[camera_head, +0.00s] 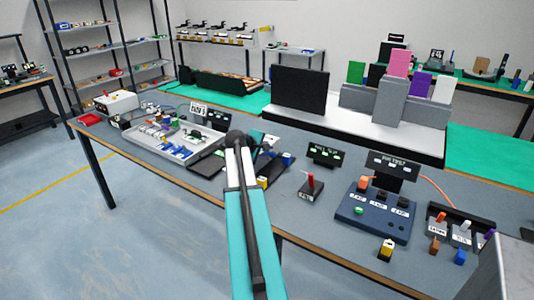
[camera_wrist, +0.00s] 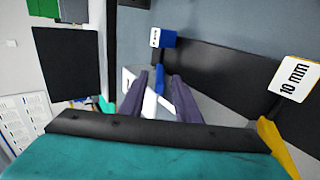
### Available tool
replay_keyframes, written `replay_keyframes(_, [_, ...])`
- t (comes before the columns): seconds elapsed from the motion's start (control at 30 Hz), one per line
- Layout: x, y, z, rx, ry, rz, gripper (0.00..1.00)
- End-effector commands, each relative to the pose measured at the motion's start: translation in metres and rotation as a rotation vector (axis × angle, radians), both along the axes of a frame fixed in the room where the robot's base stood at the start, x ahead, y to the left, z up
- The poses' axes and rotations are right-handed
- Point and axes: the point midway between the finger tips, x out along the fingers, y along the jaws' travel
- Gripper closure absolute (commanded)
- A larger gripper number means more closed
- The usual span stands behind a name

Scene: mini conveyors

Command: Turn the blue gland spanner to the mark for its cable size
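My gripper (camera_wrist: 160,76) is open in the wrist view, its two dark fingers apart. A narrow blue part (camera_wrist: 159,80), which looks like the blue gland spanner, shows between the fingertips with a gap on each side. A white surface (camera_wrist: 150,102) lies below it. A blue block with a white label (camera_wrist: 169,39) stands beyond the fingertips; its text is too small to read. A yellow block (camera_wrist: 279,143) at the right carries a white "10 mm" label (camera_wrist: 294,78). In the head view my arm hides the gripper and most of the spanner; the blue block (camera_head: 287,158) and yellow block (camera_head: 263,183) show beside it.
A grey tray (camera_head: 137,139) of small parts lies left of my arm. To the right stand a red-handled block (camera_head: 311,188), a blue button box (camera_head: 375,217) and a small rack (camera_head: 460,222) of coloured pieces. A black panel (camera_head: 299,91) stands behind.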

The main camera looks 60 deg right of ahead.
Motion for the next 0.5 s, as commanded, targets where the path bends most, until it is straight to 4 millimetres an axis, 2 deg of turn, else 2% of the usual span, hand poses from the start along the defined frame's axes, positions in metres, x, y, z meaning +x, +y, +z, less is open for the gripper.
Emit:
replay_keyframes(0.43, [-0.0011,-0.0072,-0.0056,0.0,0.0,-0.001,0.7])
replay_keyframes(0.5, [-0.0012,-0.0072,-0.0054,0.0,0.0,-0.001,0.8])
